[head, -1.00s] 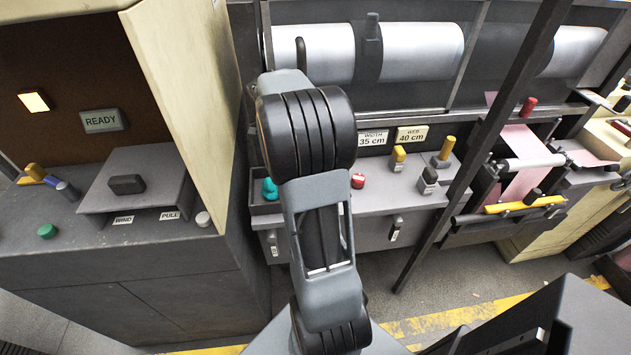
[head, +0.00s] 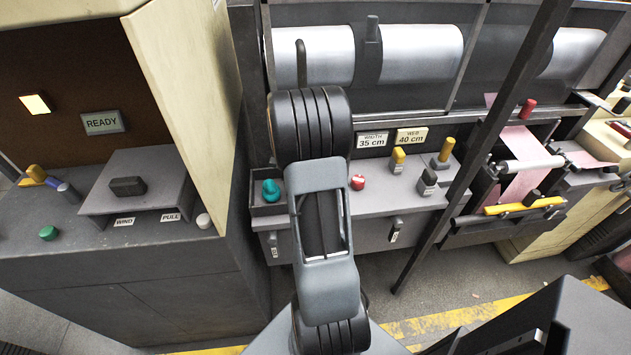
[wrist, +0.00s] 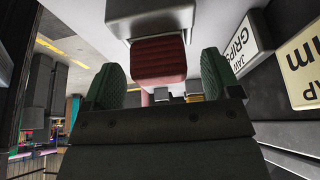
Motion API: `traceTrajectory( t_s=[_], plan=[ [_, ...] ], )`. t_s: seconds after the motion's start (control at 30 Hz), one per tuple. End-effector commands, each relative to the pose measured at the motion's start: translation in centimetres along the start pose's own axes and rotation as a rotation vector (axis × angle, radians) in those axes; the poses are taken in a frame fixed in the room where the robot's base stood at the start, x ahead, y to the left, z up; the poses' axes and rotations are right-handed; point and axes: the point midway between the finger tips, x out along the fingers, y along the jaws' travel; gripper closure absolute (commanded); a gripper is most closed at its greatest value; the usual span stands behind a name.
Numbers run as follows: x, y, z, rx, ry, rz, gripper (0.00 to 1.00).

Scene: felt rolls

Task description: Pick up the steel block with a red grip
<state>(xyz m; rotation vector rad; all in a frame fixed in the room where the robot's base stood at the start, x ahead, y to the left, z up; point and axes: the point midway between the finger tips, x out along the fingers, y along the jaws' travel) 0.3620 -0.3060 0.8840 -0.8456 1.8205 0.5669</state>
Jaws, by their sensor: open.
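In the wrist view, the steel block (wrist: 150,22) shows at the top centre with its dark red ribbed grip (wrist: 158,60) facing me. My gripper (wrist: 158,82) is open, with one green padded finger on each side of the red grip. Gaps show between the grip and both pads, and nothing is held. I cannot tell how deep the grip sits between the fingers. In the head view my own arm covers the gripper, and I cannot make out the block there.
A grey shelf (head: 385,198) carries a teal item (head: 271,190), a red knob (head: 357,183), a yellow-topped block (head: 398,158) and a dark block (head: 428,180). Label plates stand behind. A dark post (head: 470,170) slants across on the right.

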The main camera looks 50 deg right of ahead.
Motion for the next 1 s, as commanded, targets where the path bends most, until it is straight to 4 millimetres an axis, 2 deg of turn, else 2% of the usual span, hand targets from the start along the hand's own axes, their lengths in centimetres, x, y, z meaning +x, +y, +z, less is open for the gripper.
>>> traceTrajectory(
  t_s=[0.23, 0.9, 1.0],
  plan=[
    [0.13, -0.01, -0.01, 0.000, 0.000, -0.001, 0.17],
    [0.05, -0.05, -0.04, 0.000, 0.000, -0.002, 0.81],
    [0.04, -0.05, -0.04, 0.000, 0.000, -0.002, 0.85]
  ],
)
